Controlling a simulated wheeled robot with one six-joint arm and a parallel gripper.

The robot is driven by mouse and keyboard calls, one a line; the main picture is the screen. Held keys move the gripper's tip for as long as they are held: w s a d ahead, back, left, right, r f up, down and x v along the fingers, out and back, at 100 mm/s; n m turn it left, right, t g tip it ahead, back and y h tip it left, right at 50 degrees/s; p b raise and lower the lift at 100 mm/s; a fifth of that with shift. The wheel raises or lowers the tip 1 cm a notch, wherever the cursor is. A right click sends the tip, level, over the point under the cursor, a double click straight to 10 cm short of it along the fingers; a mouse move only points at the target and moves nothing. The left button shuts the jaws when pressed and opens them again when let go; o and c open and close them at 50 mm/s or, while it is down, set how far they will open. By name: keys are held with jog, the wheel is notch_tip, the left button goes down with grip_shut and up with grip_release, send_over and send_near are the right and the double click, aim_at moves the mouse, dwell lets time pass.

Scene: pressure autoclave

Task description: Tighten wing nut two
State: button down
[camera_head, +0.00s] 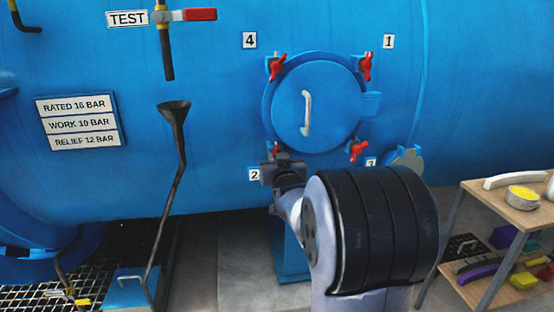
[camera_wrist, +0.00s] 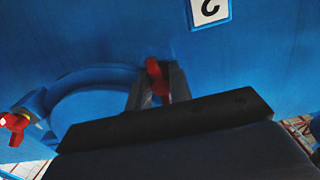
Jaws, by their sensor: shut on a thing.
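Wing nut two (camera_head: 275,149) is a red wing nut at the lower left of the round blue hatch (camera_head: 288,105), beside the "2" plate (camera_head: 254,174). My gripper (camera_head: 277,163) is at this nut and hides its lower part in the head view. In the wrist view, the red wing nut (camera_wrist: 155,76) sits between the grey fingers of my gripper (camera_wrist: 158,88), which is shut on it. The "2" plate (camera_wrist: 209,9) shows upside down there. The nut's threads and seat are hidden.
Other red wing nuts sit at plate 4 (camera_head: 277,66), plate 1 (camera_head: 365,66) and plate 3 (camera_head: 357,150). The hatch has a pale handle (camera_head: 307,112). A funnel on a pipe (camera_head: 174,112) stands left. A wooden shelf cart (camera_head: 517,193) stands right.

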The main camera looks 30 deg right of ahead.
jog(key=c, duration=1.3)
grip_release()
jog(key=shift+s, duration=0.1)
jog(key=v, duration=1)
jog(key=shift+s+p, duration=0.3)
jog(key=shift+w, duration=0.1)
jog(key=x, duration=1)
jog(key=shift+w, duration=0.3)
